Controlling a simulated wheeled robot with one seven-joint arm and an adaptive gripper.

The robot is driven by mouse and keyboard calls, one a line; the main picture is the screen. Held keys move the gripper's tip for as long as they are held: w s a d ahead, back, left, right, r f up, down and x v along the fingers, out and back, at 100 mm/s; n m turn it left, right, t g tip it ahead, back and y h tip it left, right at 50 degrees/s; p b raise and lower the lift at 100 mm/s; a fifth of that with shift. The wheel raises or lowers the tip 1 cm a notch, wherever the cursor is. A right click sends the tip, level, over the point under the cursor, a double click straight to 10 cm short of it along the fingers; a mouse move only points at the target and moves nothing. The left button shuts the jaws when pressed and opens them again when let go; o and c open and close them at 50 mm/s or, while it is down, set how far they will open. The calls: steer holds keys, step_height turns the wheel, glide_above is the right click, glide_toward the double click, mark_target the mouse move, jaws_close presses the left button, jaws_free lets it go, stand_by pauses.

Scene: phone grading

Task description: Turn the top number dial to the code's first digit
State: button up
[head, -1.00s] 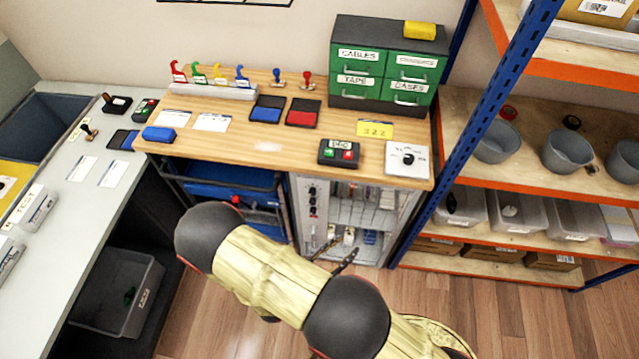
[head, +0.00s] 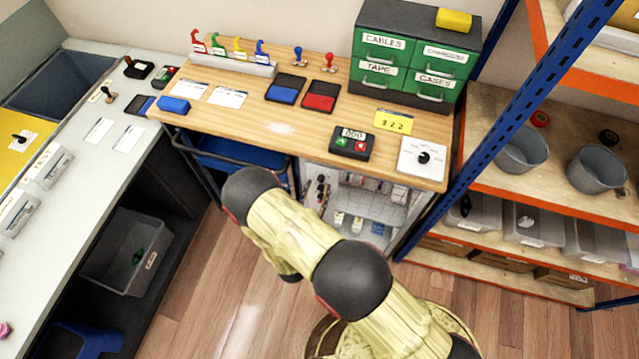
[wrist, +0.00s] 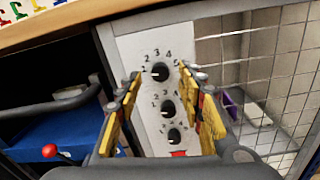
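In the wrist view, a pale panel carries three black dials in a column with printed numbers around them. The top dial (wrist: 160,72) is the largest in view; its pointer setting is too small to read surely. The middle dial (wrist: 167,108) and bottom dial (wrist: 174,135) sit below. My gripper (wrist: 160,76) is open, its yellow-padded fingers spread left and right of the dial column, with nothing held. I cannot tell the fingertips' distance from the panel. In the head view my arm hides the gripper. A yellow card (head: 393,122) on the bench appears to read 3 2 2.
The panel belongs to a wire-mesh cage (wrist: 255,75) under the wooden bench (head: 270,128). A blue bin (wrist: 50,140) and a red-knobbed lever (wrist: 50,151) are to the left. A blue-orange shelf rack (head: 500,160) stands at right. The wooden floor (head: 210,300) is open.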

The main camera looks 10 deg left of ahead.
mark_target(321, 179)
steer(key=shift+w+d, duration=0.1)
steer(key=shift+w, duration=1.35)
steer(key=shift+c, duration=0.6)
steer(key=c, duration=0.8)
jaws_close()
